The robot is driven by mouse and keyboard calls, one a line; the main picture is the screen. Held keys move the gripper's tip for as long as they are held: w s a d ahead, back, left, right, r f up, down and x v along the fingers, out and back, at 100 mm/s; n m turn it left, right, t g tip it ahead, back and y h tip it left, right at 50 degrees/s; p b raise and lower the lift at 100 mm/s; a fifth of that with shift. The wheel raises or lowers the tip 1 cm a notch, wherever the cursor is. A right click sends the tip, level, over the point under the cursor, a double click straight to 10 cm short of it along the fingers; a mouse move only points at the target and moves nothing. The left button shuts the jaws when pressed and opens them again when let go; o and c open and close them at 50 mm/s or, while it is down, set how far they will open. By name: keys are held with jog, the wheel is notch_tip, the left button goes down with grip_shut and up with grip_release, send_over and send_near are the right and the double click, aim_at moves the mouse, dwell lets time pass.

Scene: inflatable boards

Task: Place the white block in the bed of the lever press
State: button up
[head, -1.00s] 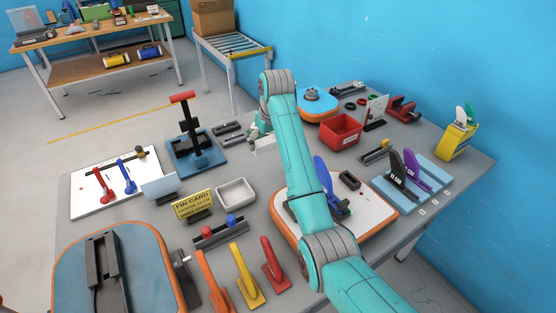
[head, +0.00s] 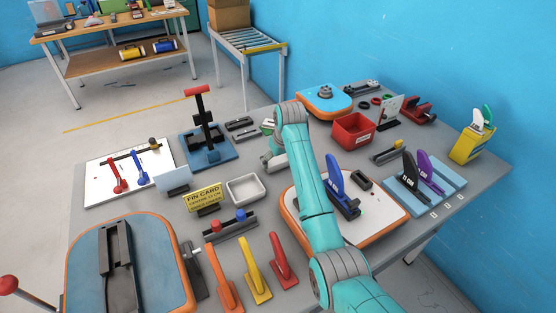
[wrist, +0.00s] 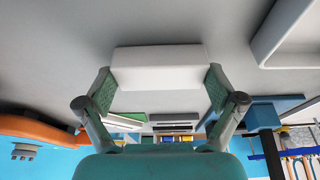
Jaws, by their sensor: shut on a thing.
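The lever press stands at the back left of the table, with a blue base (head: 222,151), a dark post and a raised red handle (head: 197,91). Its dark bed (head: 207,157) shows no block in it. My gripper (head: 271,160) is to the right of the press, behind and right of a small white tray. It is shut on the white block (head: 279,162), which is partly hidden by my arm. In the wrist view the white block (wrist: 157,67) lies crosswise between the green finger pads of my gripper (wrist: 157,88). I cannot tell its height above the table.
The white tray (head: 245,203) and yellow fin card sign (head: 203,197) stand in front of the press. A red bin (head: 352,141) is to the right. Grey tabletop between gripper and press base is mostly clear.

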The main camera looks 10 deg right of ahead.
jog(key=shift+f, duration=0.15)
jog(key=o, duration=0.8)
